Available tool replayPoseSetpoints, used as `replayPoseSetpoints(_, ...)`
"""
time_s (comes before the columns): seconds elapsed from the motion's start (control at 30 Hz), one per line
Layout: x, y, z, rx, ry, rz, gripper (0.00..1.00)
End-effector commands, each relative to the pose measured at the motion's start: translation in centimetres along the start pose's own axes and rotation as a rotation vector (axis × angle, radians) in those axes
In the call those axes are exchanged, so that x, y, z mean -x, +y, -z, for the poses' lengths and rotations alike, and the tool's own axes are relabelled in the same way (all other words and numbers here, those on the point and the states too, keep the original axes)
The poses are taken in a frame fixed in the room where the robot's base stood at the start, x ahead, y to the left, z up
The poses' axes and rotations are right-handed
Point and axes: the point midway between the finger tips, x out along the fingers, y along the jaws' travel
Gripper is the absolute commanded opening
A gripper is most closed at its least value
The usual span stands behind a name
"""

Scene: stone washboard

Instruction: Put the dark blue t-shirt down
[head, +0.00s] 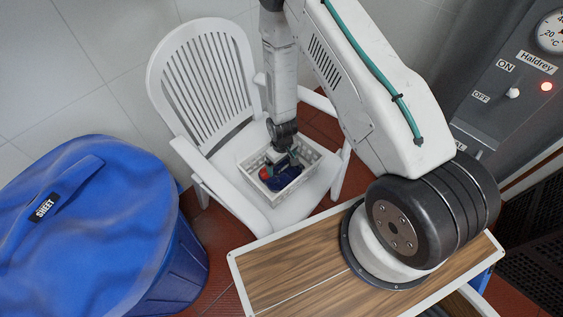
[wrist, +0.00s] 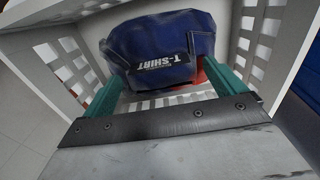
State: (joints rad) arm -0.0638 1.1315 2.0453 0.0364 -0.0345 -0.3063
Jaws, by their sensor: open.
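The dark blue t-shirt (wrist: 161,45) is a folded bundle with a black "T-SHIRT" label. It lies in a white slatted basket (wrist: 257,38). In the head view the t-shirt (head: 285,177) is in the basket (head: 313,158), which stands on the seat of a white plastic chair. My gripper (wrist: 157,72) reaches down into the basket with its two green fingers apart, one toward each side of the t-shirt's near edge. In the head view my gripper (head: 286,164) partly covers the basket's contents. Whether a finger touches the cloth I cannot tell.
A red item (head: 265,173) lies in the basket beside the t-shirt; part of it (wrist: 203,72) shows under the shirt. The white chair (head: 207,75) has a high back and armrests. A blue bin with a "SHEET" bundle (head: 85,215) stands left. A grey machine (head: 510,80) is at right.

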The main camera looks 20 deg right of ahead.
Motion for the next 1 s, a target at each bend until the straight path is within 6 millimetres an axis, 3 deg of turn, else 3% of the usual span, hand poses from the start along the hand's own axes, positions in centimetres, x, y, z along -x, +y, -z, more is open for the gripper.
replayPoseSetpoints(0.23, 1.7, 0.0, 0.1, 0.000, 0.001, 0.000, 0.95)
replayPoseSetpoints(0.7, 10.5, 0.0, 0.1, 0.000, 0.003, 0.000, 0.95)
replayPoseSetpoints(1.0, 12.4, 0.0, 0.0, 0.000, 0.002, 0.001, 0.95)
